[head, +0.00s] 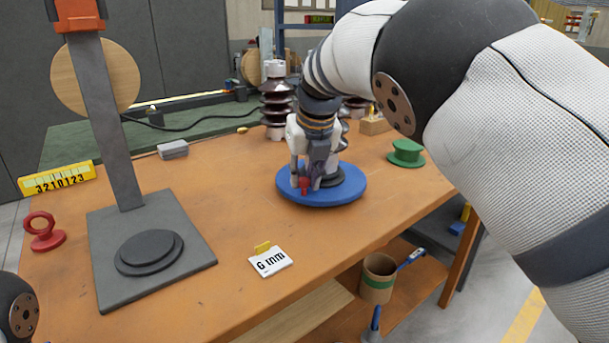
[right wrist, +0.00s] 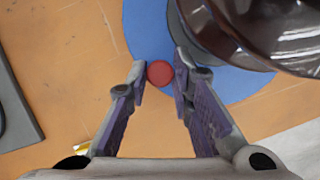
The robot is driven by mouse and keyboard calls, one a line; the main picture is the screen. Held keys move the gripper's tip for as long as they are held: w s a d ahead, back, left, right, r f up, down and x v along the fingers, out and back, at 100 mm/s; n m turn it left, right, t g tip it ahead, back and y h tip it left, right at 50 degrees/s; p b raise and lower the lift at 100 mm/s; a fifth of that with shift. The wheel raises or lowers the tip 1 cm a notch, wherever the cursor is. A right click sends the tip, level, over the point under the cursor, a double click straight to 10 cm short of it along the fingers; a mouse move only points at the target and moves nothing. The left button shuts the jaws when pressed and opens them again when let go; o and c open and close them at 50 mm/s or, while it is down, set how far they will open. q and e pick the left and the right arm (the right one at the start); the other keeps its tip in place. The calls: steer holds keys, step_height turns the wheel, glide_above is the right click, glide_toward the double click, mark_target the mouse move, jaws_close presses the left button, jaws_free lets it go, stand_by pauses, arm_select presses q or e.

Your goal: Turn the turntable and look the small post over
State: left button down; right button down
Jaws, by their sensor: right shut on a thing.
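The blue turntable (head: 335,199) lies on the orange-brown bench. The small post (head: 345,143), brown and ribbed on a dark base, stands upright on it, mostly hidden behind my right gripper in the head view. Its glossy brown sheds (right wrist: 275,28) fill the top right of the right wrist view. A red knob (right wrist: 159,73) stands near the turntable's rim; it also shows in the head view (head: 304,187). My right gripper (head: 305,181) points down and is shut on this knob, with one finger on each side. My left gripper is out of view.
A larger brown ribbed insulator (head: 277,105) stands behind the turntable. A green hat-shaped piece (head: 406,153) is to its right. A white card (head: 270,261) lies in front. A grey stand (head: 190,265) and red ring piece (head: 45,233) are left. The bench between stand and turntable is mostly clear.

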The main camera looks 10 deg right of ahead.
steer(key=shift+a+f, duration=0.1)
steer(key=shift+a, duration=0.05)
stand_by(0.5)
steer(key=c, duration=1.4)
jaws_free()
steer(key=shift+w, duration=0.1)
steer(key=shift+c, duration=0.2)
steer(key=v, duration=1.2)
